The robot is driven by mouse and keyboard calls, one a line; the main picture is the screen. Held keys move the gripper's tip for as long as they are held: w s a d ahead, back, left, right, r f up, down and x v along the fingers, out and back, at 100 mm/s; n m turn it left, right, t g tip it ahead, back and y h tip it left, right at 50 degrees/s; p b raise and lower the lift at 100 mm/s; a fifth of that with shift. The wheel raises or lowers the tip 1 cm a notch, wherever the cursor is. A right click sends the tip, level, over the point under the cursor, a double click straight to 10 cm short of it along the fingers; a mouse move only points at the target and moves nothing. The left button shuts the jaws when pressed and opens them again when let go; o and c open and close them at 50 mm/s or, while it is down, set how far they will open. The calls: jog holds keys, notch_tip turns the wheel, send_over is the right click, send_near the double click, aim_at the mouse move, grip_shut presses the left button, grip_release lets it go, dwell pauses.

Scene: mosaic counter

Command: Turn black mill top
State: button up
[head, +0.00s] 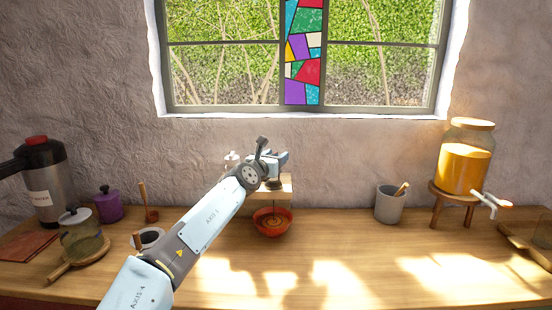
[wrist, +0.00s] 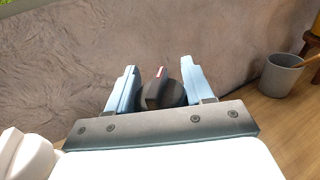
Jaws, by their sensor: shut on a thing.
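In the head view my gripper (head: 280,158) is over a small wooden stand (head: 287,188), at the back of the counter below the window. The mill there is mostly hidden by my gripper and wrist.
A red-orange bowl (head: 272,224) sits just below the stand. A grey cup (head: 390,205) and a juice dispenser (head: 464,168) are to the right. A flask (head: 43,182), a purple pot (head: 107,205) and a glass teapot (head: 80,232) are at left. The front right counter is clear.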

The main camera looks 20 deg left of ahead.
jog(key=shift+d+m+g+h, duration=0.1)
jog(key=shift+m+g+h, duration=0.2)
jog(key=shift+m+h, duration=0.7)
jog(key=shift+d+m+g+h, duration=0.15)
jog(key=shift+m+g+h, duration=0.65)
jog(key=shift+h, duration=1)
jog(key=shift+s+d+m+g+h, duration=0.15)
jog(key=shift+m+g+h, duration=0.75)
jog(key=shift+m+h, duration=0.45)
jog(key=shift+m+g+h, duration=0.25)
jog(key=shift+g+h, duration=0.15)
jog(key=shift+h, duration=0.15)
jog(key=o, duration=1)
